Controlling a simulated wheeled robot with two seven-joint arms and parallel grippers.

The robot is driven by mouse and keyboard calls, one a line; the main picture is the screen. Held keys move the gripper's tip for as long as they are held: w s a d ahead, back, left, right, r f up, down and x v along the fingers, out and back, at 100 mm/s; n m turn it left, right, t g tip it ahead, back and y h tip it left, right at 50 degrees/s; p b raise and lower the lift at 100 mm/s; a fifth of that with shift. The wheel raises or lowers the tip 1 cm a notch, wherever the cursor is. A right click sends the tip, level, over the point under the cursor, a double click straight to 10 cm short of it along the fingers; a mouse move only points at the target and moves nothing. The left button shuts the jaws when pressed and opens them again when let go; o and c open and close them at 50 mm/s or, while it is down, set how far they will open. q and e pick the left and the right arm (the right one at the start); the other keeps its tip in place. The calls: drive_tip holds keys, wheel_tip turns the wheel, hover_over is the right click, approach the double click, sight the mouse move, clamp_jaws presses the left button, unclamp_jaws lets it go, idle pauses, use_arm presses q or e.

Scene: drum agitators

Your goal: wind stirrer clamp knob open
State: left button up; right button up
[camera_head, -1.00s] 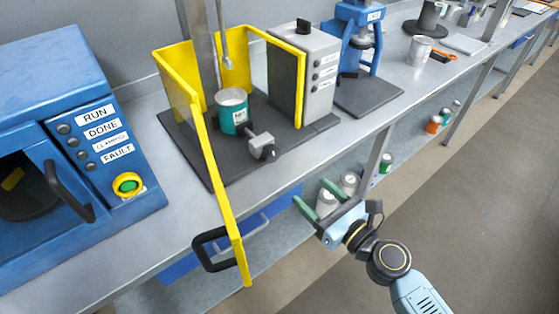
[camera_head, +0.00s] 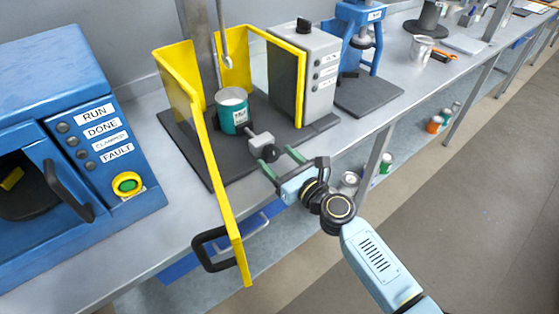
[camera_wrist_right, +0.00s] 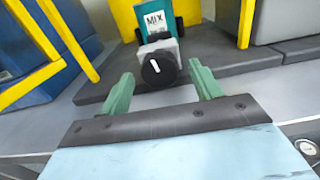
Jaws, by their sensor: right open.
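The stirrer's clamp knob (camera_wrist_right: 158,68) is a round black knob with a white mark, on the front of a grey clamp block (camera_head: 261,142). The block sits before a teal can (camera_head: 233,115) with a MIX label, inside the yellow-framed guard. My right gripper (camera_head: 281,158) is open, with green fingers pointing at the knob. In the right wrist view the knob appears just beyond and between the two fingertips (camera_wrist_right: 160,84), with no contact visible. In the head view the knob (camera_head: 270,154) is partly hidden near the fingers. My left gripper is not in view.
The yellow guard door (camera_head: 222,190) stands open at the left, its black handle (camera_head: 208,248) jutting past the bench edge. A grey control box (camera_head: 318,75) stands right of the can. A blue machine (camera_head: 75,110) is at far left.

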drive_tip(key=shift+c, duration=0.3)
drive_tip(key=c, duration=0.9)
drive_tip(key=shift+n, duration=0.3)
